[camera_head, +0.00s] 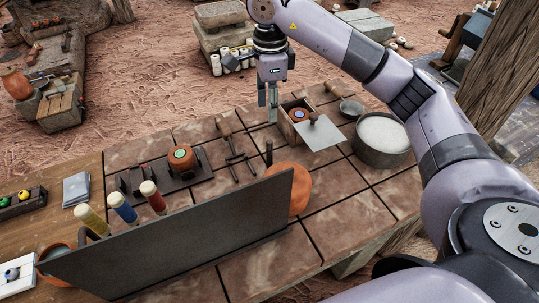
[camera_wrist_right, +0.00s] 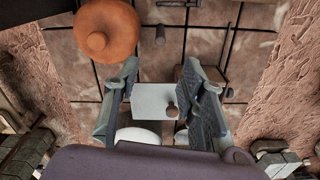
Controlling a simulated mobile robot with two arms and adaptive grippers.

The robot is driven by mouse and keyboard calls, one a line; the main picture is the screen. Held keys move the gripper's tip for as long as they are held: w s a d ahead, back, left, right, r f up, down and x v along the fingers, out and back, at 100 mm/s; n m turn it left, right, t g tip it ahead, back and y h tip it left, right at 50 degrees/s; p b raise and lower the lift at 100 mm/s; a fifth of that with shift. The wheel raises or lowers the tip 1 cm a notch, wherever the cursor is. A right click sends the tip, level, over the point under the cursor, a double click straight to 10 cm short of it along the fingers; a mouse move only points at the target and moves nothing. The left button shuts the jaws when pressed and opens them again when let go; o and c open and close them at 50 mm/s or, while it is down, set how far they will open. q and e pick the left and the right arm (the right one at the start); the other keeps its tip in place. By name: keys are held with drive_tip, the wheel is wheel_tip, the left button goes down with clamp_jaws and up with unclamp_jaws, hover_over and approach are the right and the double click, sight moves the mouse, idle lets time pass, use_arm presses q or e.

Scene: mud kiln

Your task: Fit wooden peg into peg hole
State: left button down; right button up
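My right gripper (camera_head: 268,115) points down above the tiled worktop, beside a small open wooden box (camera_head: 290,132). In the wrist view the right gripper (camera_wrist_right: 160,100) has its fingers wide apart with nothing held. A pale flat plate (camera_head: 322,138) with a brown knob shows beyond and between the fingers (camera_wrist_right: 150,97). A round brown piece with a blue ring (camera_head: 299,114) sits in the box. A brown block with a green ring (camera_head: 181,156) stands on a dark stand (camera_head: 195,177). I cannot tell which piece is the peg or where the hole is. My left gripper is not in view.
A large dark panel (camera_head: 190,240) stands upright in front and hides part of the worktop. An orange clay disc (camera_head: 299,190) is behind it; a metal pot (camera_head: 382,140) is at right. Yellow, blue and red cylinders (camera_head: 122,207) stand at left. Front right tiles are clear.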

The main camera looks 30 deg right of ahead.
sight(270, 141)
wheel_tip(270, 141, down, 8)
drive_tip(key=shift+r+p, duration=0.1)
drive_tip(key=shift+p, duration=0.65)
wheel_tip(270, 141, down, 4)
drive_tip(key=shift+f+p, duration=0.15)
drive_tip(key=shift+p, duration=0.75)
drive_tip(key=shift+f, duration=0.55)
clamp_jaws()
